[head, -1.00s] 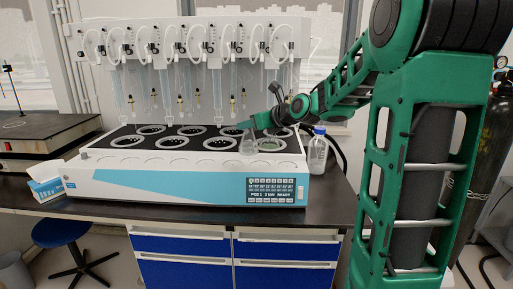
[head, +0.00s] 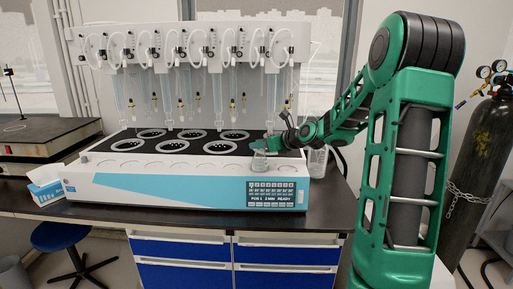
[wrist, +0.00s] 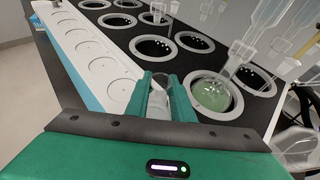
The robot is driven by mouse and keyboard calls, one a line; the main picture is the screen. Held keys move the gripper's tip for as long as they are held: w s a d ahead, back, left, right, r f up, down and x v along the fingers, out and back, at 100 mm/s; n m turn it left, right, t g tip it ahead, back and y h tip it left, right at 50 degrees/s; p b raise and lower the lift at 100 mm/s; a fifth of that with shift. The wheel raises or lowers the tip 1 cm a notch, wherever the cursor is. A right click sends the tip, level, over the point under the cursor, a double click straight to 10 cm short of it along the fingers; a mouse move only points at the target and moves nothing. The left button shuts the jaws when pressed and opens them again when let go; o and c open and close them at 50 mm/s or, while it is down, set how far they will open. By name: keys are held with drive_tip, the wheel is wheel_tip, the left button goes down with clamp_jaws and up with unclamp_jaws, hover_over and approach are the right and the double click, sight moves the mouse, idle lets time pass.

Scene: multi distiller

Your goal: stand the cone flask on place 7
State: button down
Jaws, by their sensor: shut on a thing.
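The cone flask (wrist: 158,103) is clear and small. My gripper (wrist: 163,82) is shut on it, with a green finger on each side in the wrist view. In the head view the flask (head: 259,162) hangs from my gripper (head: 262,147) at the right front of the distiller, by its white front ledge. I cannot tell whether its base touches anything. The dark deck has two rows of ringed round places; one is this empty ring (wrist: 154,47). No place numbers are readable, so I cannot tell which is place 7.
A ringed place holding green liquid (wrist: 212,95) is just right of my gripper. Glass tubes (wrist: 265,30) hang over the deck. The white ledge (wrist: 84,45) has flat circle marks and looks clear. A clear bottle (head: 318,161) stands at the distiller's right end.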

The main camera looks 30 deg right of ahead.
drive_tip(key=shift+f, duration=0.15)
drive_tip(key=c, duration=1.5)
unclamp_jaws()
drive_tip(key=shift+c, duration=0.2)
